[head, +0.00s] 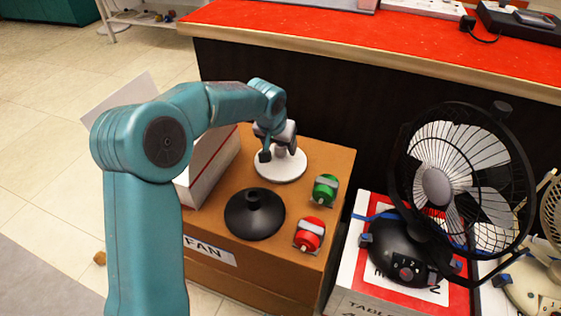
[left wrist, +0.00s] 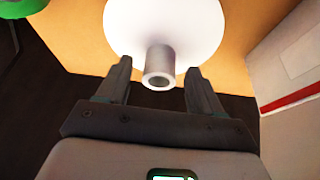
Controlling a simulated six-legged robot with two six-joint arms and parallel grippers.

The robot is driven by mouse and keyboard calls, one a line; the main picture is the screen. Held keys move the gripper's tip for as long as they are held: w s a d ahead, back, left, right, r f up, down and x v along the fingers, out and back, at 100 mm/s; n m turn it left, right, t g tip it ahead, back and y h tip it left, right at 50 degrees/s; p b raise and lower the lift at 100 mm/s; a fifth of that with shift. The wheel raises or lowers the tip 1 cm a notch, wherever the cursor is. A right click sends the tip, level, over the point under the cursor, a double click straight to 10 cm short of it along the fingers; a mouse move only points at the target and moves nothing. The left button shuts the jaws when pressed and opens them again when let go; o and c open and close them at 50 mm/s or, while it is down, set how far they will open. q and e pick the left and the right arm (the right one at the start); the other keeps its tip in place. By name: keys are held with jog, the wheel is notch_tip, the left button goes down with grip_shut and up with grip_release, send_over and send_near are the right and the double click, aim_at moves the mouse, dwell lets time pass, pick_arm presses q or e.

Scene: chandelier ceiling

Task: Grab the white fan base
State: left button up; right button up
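The white fan base (head: 284,168) is a round disc with a short upright post, standing on the brown cardboard box (head: 230,178) labelled FAN. In the left wrist view the white fan base (left wrist: 188,28) shows with its hollow grey post between the finger lines. My left gripper (head: 272,148) is at the post, above the disc. In the left wrist view my left gripper (left wrist: 158,82) has its two fingers apart, one on each side of the post, with gaps visible. My right gripper is not in view.
A black fan base (head: 255,214), a green part (head: 325,190) and a red part (head: 309,235) share the box top. A white box (head: 212,165) stands left of the white base. A black fan (head: 437,185) is at right; a red counter (head: 340,40) runs behind.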

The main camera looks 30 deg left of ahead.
pick_arm(q)
grip_shut()
